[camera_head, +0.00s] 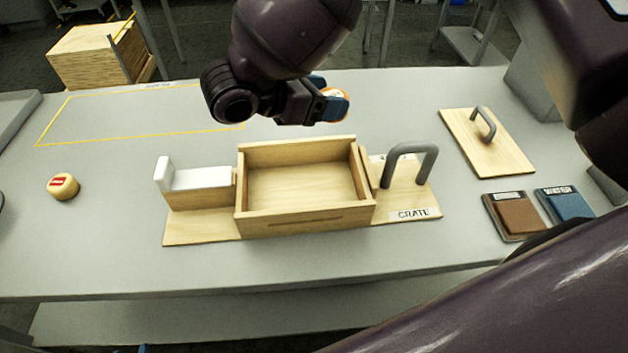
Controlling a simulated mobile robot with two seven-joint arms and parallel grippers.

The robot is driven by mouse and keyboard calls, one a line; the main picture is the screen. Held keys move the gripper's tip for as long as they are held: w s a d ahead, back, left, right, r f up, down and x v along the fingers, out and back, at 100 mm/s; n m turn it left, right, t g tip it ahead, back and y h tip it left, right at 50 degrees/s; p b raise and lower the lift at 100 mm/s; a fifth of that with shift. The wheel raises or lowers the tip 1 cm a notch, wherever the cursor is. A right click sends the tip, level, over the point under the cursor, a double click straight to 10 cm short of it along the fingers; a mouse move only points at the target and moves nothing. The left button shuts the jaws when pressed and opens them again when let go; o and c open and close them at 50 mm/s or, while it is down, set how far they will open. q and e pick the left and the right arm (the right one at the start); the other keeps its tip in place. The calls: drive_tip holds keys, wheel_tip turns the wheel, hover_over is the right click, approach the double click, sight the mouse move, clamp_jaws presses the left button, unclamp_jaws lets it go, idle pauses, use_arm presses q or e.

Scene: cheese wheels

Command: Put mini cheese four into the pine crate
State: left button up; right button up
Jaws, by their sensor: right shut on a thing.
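The pine crate (304,222) is an open wooden box on a board labelled CRATE, at the middle of the table in the head view. I see its bare floor; it is empty. My right gripper (333,104) is above and behind the crate's back wall. Its blue-tipped fingers are shut on a small orange and pale round piece, seemingly a mini cheese (343,93). The fingers hide most of it, and I cannot read any number on it. My left gripper is not in view.
A yellow mini cheese with a red label (63,186) sits at the left. A white block (200,178) and a grey handle (411,152) flank the crate. A handled wooden board (486,145), a brown pad (515,214) and a blue pad (566,203) lie right. The yellow-outlined area (70,98) looks clear.

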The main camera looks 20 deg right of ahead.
wheel_tip(320, 180, down, 14)
drive_tip(key=shift+r+b, duration=0.1)
drive_tip(key=shift+b, duration=0.95)
drive_tip(key=shift+f, duration=0.65)
wheel_tip(320, 180, down, 3)
drive_tip(key=shift+f+b, duration=0.15)
drive_tip(key=shift+b, duration=0.3)
drive_tip(key=shift+f, duration=0.2)
drive_tip(key=o, duration=0.7)
drive_tip(key=shift+f, duration=0.1)
drive_tip(key=shift+c, duration=0.2)
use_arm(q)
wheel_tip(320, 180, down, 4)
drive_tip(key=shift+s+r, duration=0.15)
use_arm(e)
drive_tip(key=shift+o, duration=0.2)
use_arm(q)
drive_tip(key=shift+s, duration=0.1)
